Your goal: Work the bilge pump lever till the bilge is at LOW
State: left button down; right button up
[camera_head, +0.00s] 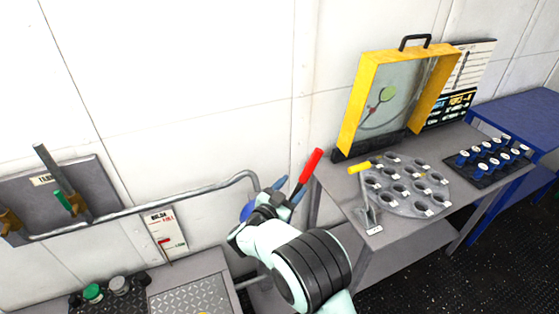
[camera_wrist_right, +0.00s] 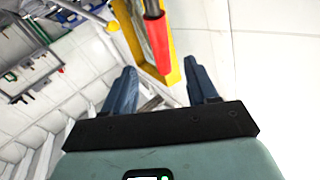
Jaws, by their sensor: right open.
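The pump lever's red handle (camera_head: 312,165) slants up and to the right, beside the bench. My right gripper (camera_head: 289,188) is at the lower end of the red handle, with its fingers apart. In the right wrist view, the red handle (camera_wrist_right: 158,45) shows between the spread blue fingertips of the gripper (camera_wrist_right: 160,68); contact cannot be told. The lever's base is hidden behind my right arm. The bilge gauge (camera_head: 170,228) is on the wall at the left, with a red marker around its middle; its small print is hard to read. My left gripper is out of view.
A grey pipe (camera_head: 150,207) runs along the wall towards the lever. At the right, a grey bench (camera_head: 335,185) holds a yellow-framed case (camera_head: 360,95), a round tray of cups (camera_head: 400,208) and a dark rack of blue items (camera_head: 488,170). A green knob (camera_head: 93,292) is at the lower left.

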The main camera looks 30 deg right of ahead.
aim_at(314, 162)
jog(key=x, duration=0.4)
jog(key=p+x, duration=0.1)
jog(key=x, duration=0.3)
jog(key=p+x, duration=0.1)
jog(key=x, duration=0.4)
jog(key=shift+d+r, duration=0.15)
jog(key=shift+r, duration=0.25)
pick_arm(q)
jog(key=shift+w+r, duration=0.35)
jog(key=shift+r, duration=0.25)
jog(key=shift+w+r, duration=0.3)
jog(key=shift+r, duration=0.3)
